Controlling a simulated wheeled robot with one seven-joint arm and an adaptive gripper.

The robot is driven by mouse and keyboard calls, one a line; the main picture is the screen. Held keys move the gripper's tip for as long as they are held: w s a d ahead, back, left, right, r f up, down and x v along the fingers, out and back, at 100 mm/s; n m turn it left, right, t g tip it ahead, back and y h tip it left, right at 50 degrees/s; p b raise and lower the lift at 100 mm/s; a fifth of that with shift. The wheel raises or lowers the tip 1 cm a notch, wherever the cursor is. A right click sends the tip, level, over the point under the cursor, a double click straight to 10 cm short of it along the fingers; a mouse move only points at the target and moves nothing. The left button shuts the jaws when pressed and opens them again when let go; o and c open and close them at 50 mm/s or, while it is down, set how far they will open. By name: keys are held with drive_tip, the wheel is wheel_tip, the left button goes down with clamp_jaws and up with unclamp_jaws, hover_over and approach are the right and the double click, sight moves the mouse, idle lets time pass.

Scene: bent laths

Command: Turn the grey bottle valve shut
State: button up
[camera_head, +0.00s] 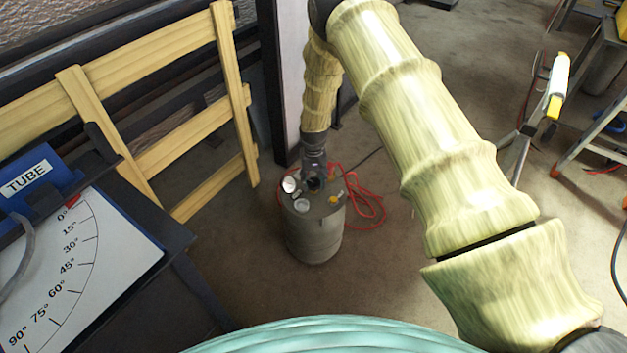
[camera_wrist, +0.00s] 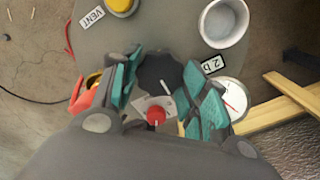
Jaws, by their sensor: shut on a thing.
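The grey bottle (camera_head: 315,238) stands upright on the floor, with gauges and fittings on its top. My gripper (camera_head: 316,165) reaches down onto this top from above. In the wrist view, the teal-padded fingers of my gripper (camera_wrist: 165,88) are closed on the sides of a dark grey round valve knob (camera_wrist: 158,70), which has a white mark. The finger pads hide the knob's sides. A red round part (camera_wrist: 155,114) on a pale plate shows just below it, between the fingers.
A white-rimmed cup (camera_wrist: 222,22) and a dial gauge (camera_wrist: 231,98) are at right. A red hose (camera_head: 372,203) lies beside the bottle. A wooden rail (camera_head: 195,128) and an angle board (camera_head: 85,250) stand at left.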

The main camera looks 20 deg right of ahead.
sight(313, 182)
drive_tip(key=o, duration=1)
drive_tip(key=shift+a, duration=0.1)
drive_tip(key=shift+r, duration=0.1)
wheel_tip(313, 182, up, 12)
drive_tip(key=shift+f, duration=0.1)
idle(0.3)
